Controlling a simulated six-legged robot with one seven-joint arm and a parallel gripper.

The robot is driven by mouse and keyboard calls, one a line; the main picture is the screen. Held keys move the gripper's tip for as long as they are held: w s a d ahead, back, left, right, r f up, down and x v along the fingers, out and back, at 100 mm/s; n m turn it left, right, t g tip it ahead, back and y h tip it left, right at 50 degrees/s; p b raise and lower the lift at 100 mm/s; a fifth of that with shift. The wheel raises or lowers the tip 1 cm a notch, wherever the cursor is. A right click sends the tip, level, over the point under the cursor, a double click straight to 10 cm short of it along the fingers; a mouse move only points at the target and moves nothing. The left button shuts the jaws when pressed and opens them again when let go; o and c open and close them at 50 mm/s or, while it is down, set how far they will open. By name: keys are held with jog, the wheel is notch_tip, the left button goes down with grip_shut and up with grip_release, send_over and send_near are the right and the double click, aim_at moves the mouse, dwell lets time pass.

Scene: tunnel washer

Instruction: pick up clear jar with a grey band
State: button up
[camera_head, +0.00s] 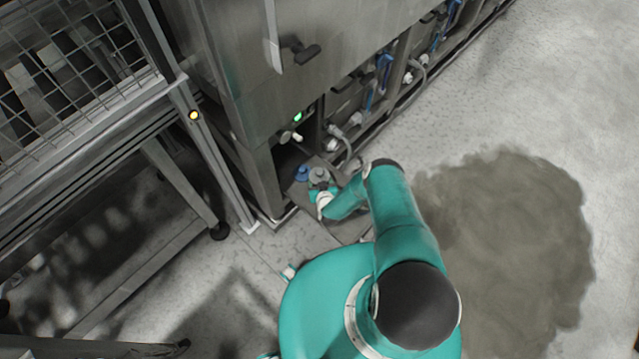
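My teal arm reaches toward the foot of the steel machine. My gripper (320,190) is at the arm's far end, small and seen from above; its fingers are not clear enough to tell open from shut. A small grey round-topped item (319,175) shows right at the gripper, touching it or just beyond it. It may be the clear jar, but I cannot make out clear walls or a grey band. A small blue item (302,173) stands just left of it.
The steel machine (235,75) rises behind the items, with hoses and valves (340,140) along its lower side. A wire-mesh cage on a steel frame (75,75) stands at left. A dark wet patch (520,240) covers the otherwise open floor at right.

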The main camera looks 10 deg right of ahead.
grip_shut()
jog(key=shift+r, duration=0.1)
